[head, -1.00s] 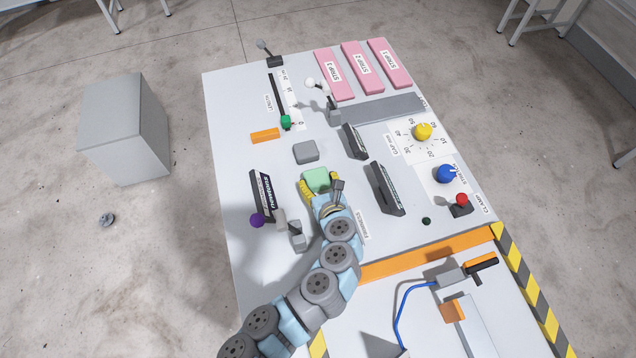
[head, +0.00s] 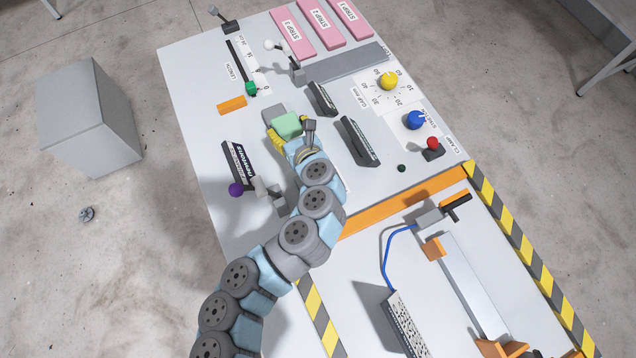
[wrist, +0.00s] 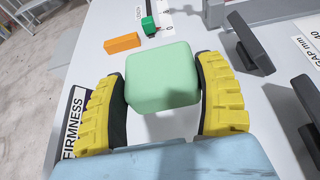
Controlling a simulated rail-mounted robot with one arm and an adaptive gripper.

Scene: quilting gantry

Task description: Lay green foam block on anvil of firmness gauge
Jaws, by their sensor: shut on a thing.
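The green foam block (head: 287,124) is a pale green rounded block. My gripper (wrist: 163,92) is shut on it, with yellow ridged fingers at its left and right sides. In the wrist view the block (wrist: 163,77) looks level, with a shadow below it; its exact height cannot be told. In the head view a grey rounded pad (head: 271,114), which may be the anvil, shows partly behind the block, which covers much of it. The firmness gauge's dark display (head: 237,164) stands left of my gripper, with a purple knob (head: 236,190) near it.
An orange block (head: 232,105) and a green slider (head: 251,88) lie beyond the pad. Two dark upright plates (head: 322,100) (head: 360,142) stand right of my gripper. Pink strips (head: 291,34), a yellow dial (head: 389,81) and a blue knob (head: 415,120) are farther off.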

